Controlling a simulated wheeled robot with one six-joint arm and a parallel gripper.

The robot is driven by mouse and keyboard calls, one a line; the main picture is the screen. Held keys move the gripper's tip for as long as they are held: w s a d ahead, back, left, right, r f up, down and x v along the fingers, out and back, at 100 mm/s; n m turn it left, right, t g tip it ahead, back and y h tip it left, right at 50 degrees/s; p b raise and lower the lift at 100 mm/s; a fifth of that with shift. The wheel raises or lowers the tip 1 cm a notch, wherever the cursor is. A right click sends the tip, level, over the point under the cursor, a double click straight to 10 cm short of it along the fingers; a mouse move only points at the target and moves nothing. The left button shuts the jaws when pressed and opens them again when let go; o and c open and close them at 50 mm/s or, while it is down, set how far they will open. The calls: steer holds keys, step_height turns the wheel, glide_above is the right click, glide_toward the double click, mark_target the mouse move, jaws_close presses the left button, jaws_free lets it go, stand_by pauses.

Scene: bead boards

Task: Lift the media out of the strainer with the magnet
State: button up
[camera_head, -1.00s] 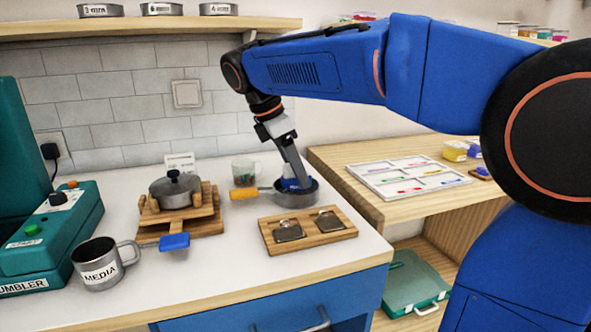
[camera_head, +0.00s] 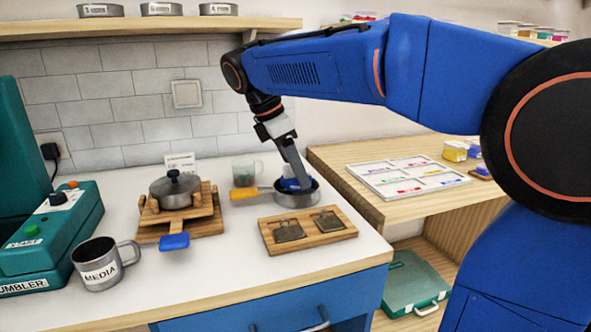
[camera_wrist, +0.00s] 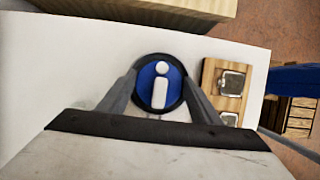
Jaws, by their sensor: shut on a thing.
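My gripper (camera_head: 299,176) points down into the strainer (camera_head: 311,197), a grey round pan with a yellow handle (camera_head: 244,193) on the counter. The fingers are shut on the blue magnet (camera_head: 289,184), which sits low inside the strainer's rim. In the wrist view, the magnet's round blue top with a white mark (camera_wrist: 160,70) shows between the two fingers (camera_wrist: 160,92). I cannot make out any media in the strainer or on the magnet. A metal cup labelled MEDIA (camera_head: 101,268) stands at the front left.
A wooden board with two metal pieces (camera_head: 343,236) lies just in front of the strainer. A lidded pot (camera_head: 174,191) on a wooden stand is to the left, a clear cup (camera_head: 246,172) behind. A green tumbler (camera_head: 60,235) is at far left. Open counter lies beside the MEDIA cup.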

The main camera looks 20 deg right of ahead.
steer(key=shift+r, duration=0.1)
steer(key=shift+r, duration=4.4)
